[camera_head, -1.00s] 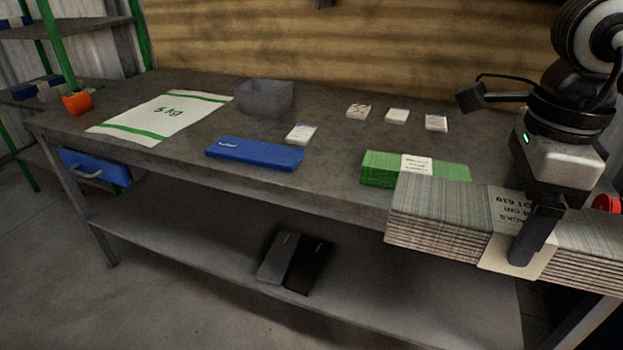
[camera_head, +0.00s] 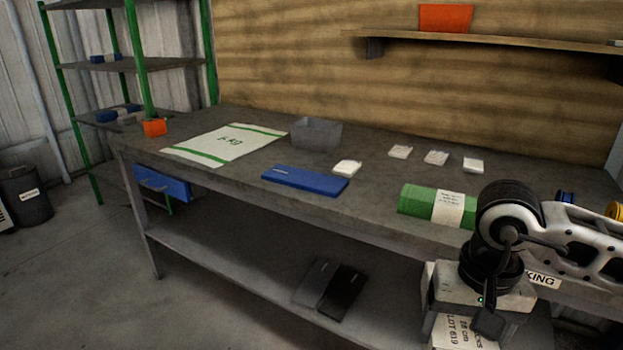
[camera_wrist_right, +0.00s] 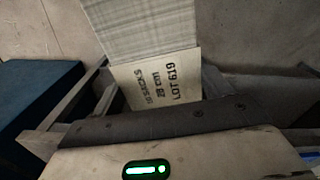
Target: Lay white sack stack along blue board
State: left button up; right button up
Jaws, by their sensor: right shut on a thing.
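The white sack stack shows in the right wrist view (camera_wrist_right: 140,30) as a pale layered block. A cream label band (camera_wrist_right: 155,88) reading LOT 619 is wrapped around it. My right gripper (camera_wrist_right: 150,92) is shut on the stack at this band. In the head view, the gripper and stack are at the bottom right, in front of the bench. My wrist hides most of the stack there, but part of its label (camera_head: 462,334) shows. A flat blue slab, apparently the blue board (camera_head: 305,181), lies near the bench's front edge, apart from the stack. My left gripper is not in view.
The bench (camera_head: 250,195) holds a green banded stack (camera_head: 425,202), a grey bin (camera_head: 316,134), several small white pads and a flat 5 KG sack (camera_head: 225,144). A blue drawer (camera_head: 162,184) hangs under its left end. A dark blue block (camera_wrist_right: 35,105) fills the wrist view's left side.

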aim_at(313, 180)
jog(key=u, duration=1.8)
jog(key=i, duration=1.8)
jog(key=z, duration=2.05)
